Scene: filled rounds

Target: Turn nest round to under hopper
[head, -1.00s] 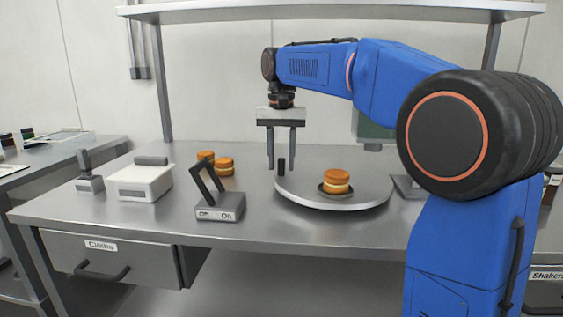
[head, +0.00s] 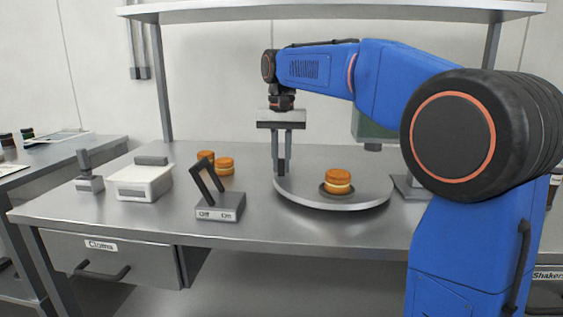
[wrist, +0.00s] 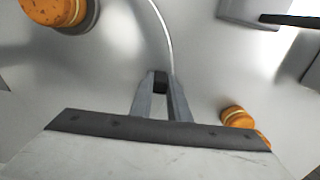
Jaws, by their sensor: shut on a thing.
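A round grey turntable (head: 320,203) stands on the steel bench. A filled round (head: 338,182), orange-brown with a pale middle, sits in the dark nest (head: 322,189) near the turntable's front; the round also shows in the wrist view (wrist: 52,12). My gripper (head: 281,172) is at the turntable's left rim, shut on a dark upright peg. The peg shows between the fingertips in the wrist view (wrist: 160,82). The hopper (head: 372,128), a greenish box with a dark spout, is at the back right, partly hidden behind my arm.
Several filled rounds (head: 224,164) sit at the bench's back left. A grey switch box (head: 221,207) marked Off and On, with a raised frame, stands left of the turntable. A white lidded container (head: 143,183) and a small grey handled block (head: 88,178) stand farther left.

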